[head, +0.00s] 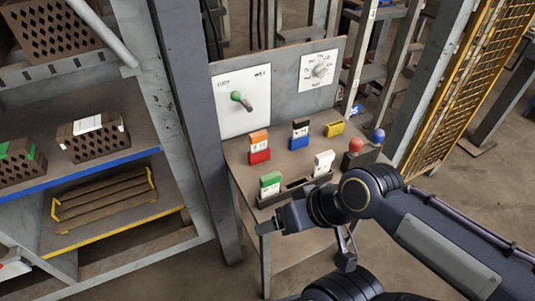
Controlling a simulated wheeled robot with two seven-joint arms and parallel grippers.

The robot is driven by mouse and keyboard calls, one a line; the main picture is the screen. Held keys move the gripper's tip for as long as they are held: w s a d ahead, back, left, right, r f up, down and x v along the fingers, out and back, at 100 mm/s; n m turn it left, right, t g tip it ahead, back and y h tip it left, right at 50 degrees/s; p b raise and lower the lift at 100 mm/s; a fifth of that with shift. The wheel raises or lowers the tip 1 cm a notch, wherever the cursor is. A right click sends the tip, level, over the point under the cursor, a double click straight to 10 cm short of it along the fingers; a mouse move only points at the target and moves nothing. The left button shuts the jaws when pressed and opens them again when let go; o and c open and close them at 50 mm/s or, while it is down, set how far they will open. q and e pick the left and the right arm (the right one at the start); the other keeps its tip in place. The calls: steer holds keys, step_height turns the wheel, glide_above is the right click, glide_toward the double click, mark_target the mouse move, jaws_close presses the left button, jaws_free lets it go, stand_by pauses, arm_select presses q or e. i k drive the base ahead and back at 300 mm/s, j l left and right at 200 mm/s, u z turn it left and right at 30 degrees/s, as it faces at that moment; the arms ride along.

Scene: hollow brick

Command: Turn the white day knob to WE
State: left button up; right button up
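The white day knob (320,71) sits on a white dial plate (309,77) fixed to the grey upright panel behind the table. Small day labels ring the knob, but they are too small to read surely, and so is the knob's pointing direction. My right arm comes in from the lower right. Its gripper (265,227) is at the table's front left corner, low and well away from the knob, with nothing visible in it. I cannot tell whether its fingers are apart. My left gripper is not in view.
A lever with a green knob (236,96) is on a white plate left of the dial. Several coloured blocks and a dark tray (292,190) stand on the table (240,158). A red ball (356,144) and a blue ball (378,134) stand at right. Shelves with bricks are at left.

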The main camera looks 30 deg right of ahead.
mark_target(320, 71)
steer(key=z, duration=1.35)
